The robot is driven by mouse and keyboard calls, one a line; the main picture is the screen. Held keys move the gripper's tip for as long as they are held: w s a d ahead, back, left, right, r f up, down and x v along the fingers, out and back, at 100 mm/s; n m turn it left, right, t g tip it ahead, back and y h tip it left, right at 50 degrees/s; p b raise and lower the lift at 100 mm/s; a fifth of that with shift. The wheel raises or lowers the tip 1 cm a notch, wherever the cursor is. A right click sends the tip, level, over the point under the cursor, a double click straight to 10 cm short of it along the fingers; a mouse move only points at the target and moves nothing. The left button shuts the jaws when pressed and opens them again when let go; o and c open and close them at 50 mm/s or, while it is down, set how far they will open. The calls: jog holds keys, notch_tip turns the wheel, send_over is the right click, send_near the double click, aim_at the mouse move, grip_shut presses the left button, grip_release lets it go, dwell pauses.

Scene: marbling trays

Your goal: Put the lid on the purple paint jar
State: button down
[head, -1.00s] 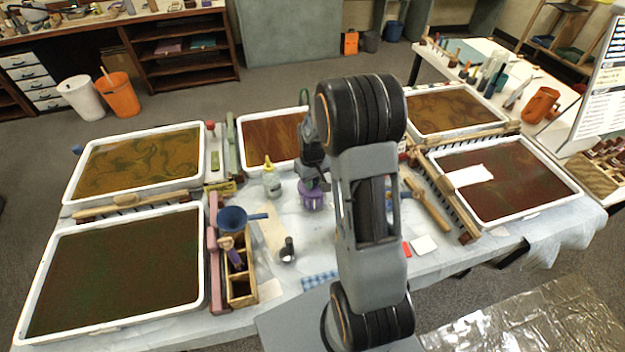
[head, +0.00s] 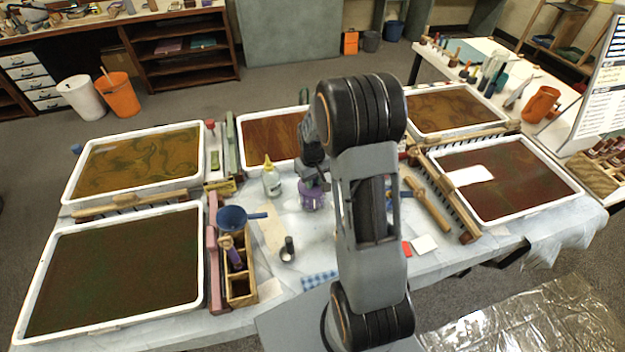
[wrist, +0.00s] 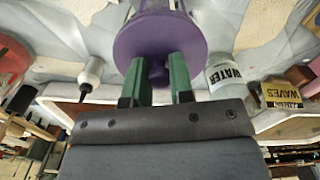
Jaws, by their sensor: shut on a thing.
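A purple lid (wrist: 150,38) shows large in the wrist view, its round knob between the two green fingers. My gripper (wrist: 158,75) is shut on that knob. In the head view my gripper (head: 312,180) points down at the purple paint jar (head: 312,203), which stands on the middle of the covered table. The lid is at the top of the jar there, but I cannot tell whether it rests fully on the rim. In the wrist view the lid hides most of the jar.
A yellow-tipped bottle (head: 271,180) stands just left of the jar. A blue pan (head: 232,217) and a wooden caddy (head: 240,285) lie further left. Marbling trays (head: 125,163) surround the middle. A jar labelled WATER (wrist: 224,75) shows in the wrist view.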

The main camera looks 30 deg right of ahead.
jog(key=shift+c, duration=2.2)
grip_release()
jog(key=shift+r, duration=0.15)
jog(key=shift+r+p, duration=2.45)
jog(key=shift+r, duration=0.95)
jog(key=shift+c, duration=0.4)
grip_shut()
